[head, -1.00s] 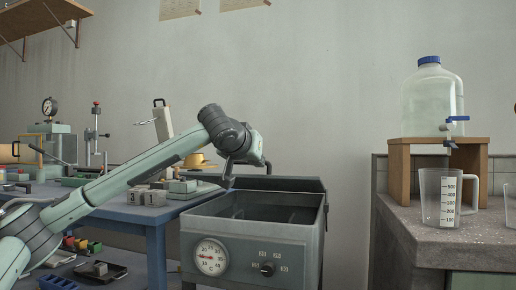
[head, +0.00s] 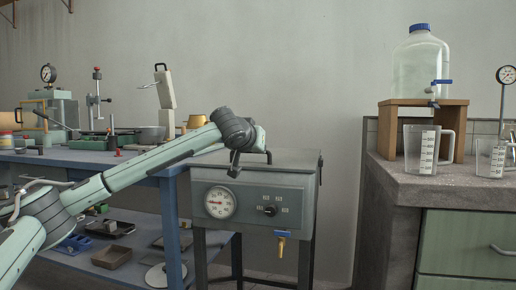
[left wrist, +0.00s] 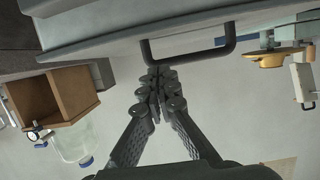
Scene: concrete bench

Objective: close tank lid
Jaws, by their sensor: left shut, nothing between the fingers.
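The grey tank (head: 240,207) with a dial and knob stands on dark legs beside the blue table. Its lid (head: 292,160) lies down over the top, and the inside of the tank does not show. The lid's dark handle also shows in the left wrist view (left wrist: 232,45), on the lid's pale surface (left wrist: 120,40). My left gripper (head: 234,172) is shut and empty, over the left part of the lid, pointing down. In the left wrist view its shut fingertips (left wrist: 160,76) are close to the handle; whether they touch it I cannot tell. My right gripper is not shown.
A blue table (head: 150,172) with tools and pots stands on the left. At right, a concrete bench (head: 400,185) holds a wooden stand (head: 458,130) with a water jug (head: 418,65) and measuring jugs (head: 421,150). Bare wall lies behind the tank.

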